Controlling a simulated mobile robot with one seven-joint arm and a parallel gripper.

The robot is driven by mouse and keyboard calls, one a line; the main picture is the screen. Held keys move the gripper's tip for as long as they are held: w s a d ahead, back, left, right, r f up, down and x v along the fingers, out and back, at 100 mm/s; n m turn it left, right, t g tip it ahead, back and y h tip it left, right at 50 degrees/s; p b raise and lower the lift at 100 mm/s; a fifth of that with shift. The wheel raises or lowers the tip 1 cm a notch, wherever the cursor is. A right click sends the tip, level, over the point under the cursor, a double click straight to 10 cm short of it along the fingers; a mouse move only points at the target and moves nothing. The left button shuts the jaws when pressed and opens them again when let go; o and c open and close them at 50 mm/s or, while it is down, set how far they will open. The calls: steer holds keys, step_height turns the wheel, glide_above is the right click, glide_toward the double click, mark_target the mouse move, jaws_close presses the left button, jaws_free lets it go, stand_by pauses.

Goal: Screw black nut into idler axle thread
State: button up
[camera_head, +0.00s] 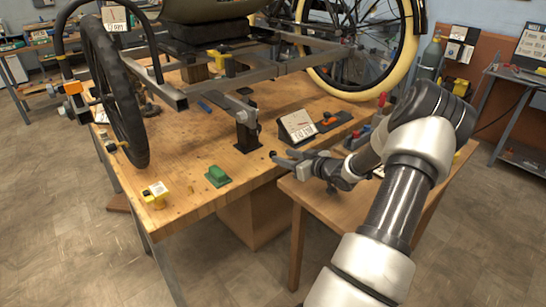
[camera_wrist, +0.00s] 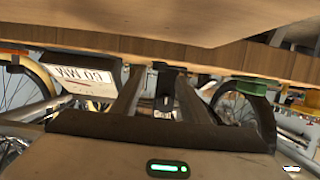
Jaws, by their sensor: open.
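My gripper (camera_head: 284,160) is at the front edge of the wooden workbench, beside the small side table. In the wrist view, which is upside down, my gripper (camera_wrist: 158,88) has its two dark fingers apart, and I see nothing held between them. A small dark spot (camera_head: 273,154) shows at the fingertips in the head view; I cannot tell if it is the black nut or a fingertip. The trike frame (camera_head: 280,66) stands over the workbench, beyond my gripper. I cannot make out the idler axle thread at this size.
A white label stand (camera_head: 297,126) and a dark tray (camera_head: 333,121) with an orange-handled tool lie beyond my gripper. A green block (camera_head: 217,175) and a yellow item (camera_head: 155,194) sit near the workbench's front edge. The wheel (camera_head: 113,95) is at left. Bare wood lies between.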

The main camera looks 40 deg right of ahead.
mark_target(272, 152)
steer(key=b+x, duration=0.1)
steer(key=x, duration=0.3)
steer(key=shift+w+d, duration=0.15)
steer(key=shift+w, duration=0.25)
jaws_close()
